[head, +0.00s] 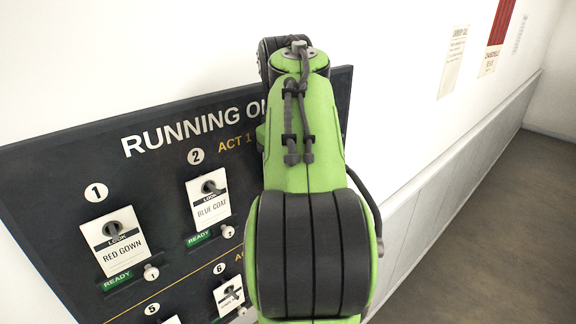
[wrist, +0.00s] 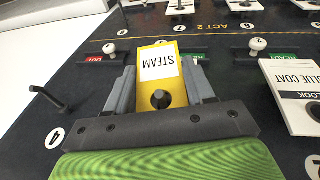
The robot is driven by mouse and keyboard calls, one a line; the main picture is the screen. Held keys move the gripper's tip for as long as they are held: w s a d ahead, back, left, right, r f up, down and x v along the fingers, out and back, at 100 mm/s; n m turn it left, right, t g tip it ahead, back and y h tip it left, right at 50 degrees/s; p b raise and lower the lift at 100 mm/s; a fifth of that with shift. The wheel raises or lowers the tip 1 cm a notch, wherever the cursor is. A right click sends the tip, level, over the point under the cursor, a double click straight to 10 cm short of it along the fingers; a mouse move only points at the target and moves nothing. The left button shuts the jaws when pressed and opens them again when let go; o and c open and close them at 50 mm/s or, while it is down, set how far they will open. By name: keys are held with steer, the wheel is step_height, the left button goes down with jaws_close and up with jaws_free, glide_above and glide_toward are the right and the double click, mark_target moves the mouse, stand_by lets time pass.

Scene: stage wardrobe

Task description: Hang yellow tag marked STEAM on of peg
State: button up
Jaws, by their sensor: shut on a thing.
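In the wrist view, my gripper (wrist: 159,88) is shut on the yellow tag (wrist: 178,100), one grey finger along each side. The tag has a white label reading STEAM, upside down in this view. A dark round spot shows near its end closest to my gripper; I cannot tell whether it is the bare hole or a peg in it. The tag is in front of the dark board, between position 4 and the BLUE COAT tag (wrist: 293,82). A bare dark peg (wrist: 46,97) sticks out by number 4. In the head view my arm hides the gripper and tag.
The board (head: 160,180) headed RUNNING O… hangs on a white wall. Tags RED GOWN (head: 117,247) and BLUE COAT (head: 208,208) hang at 1 and 2. White knobs (wrist: 258,45) sit beside green and red strips. Floor at the right is clear.

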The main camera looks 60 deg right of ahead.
steer(key=o, duration=1.2)
steer(key=shift+c, duration=0.2)
steer(key=v, duration=0.7)
steer(key=shift+r, duration=0.2)
